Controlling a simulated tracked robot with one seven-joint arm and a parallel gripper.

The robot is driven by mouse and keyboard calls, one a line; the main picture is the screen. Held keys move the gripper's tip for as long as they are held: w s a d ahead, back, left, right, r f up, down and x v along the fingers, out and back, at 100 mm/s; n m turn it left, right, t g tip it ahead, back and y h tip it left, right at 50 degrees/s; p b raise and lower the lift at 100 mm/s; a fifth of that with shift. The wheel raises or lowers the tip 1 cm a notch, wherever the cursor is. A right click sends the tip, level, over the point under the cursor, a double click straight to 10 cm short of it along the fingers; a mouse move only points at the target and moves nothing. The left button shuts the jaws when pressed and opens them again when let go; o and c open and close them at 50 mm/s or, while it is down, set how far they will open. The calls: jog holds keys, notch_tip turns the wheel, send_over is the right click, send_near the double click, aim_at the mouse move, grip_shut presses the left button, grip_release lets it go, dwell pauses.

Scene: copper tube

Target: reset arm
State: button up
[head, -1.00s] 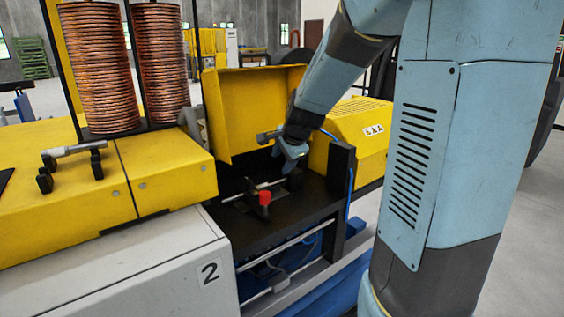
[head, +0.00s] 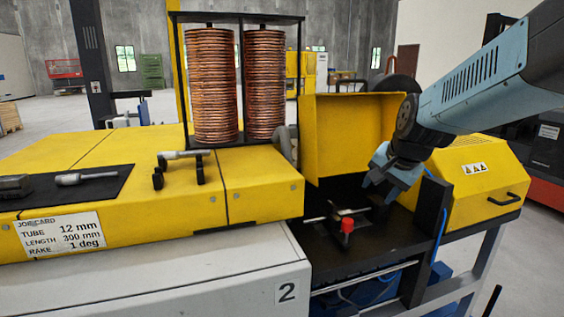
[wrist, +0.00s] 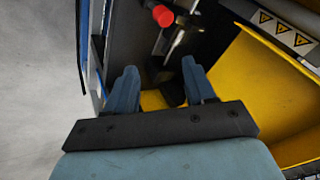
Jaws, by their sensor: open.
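My gripper (head: 385,178) hangs over the black bay of the yellow machine, in front of the raised yellow cover (head: 350,140). Its blue fingers stand apart in the wrist view (wrist: 160,85), with nothing held between them. Below it in the bay is a clamp with a red knob (head: 347,226) and a thin bright rod (head: 318,218). The red knob also shows at the top of the wrist view (wrist: 163,15), beyond the fingertips. My arm reaches in from the upper right.
A grey tool rests on black stands (head: 182,155) on the yellow top. Two copper coil stacks (head: 212,85) stand behind it. A job card (head: 62,233) reads 12 mm, 300 mm, 1 deg. A black post (head: 430,225) stands close to my gripper's right.

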jog(key=s+r+n+h, duration=0.1)
jog(key=s+n, duration=0.7)
jog(key=s, duration=0.8)
jog(key=shift+s+d+r+g, duration=0.2)
jog(key=shift+d+r+g, duration=0.15)
jog(key=shift+r, duration=0.35)
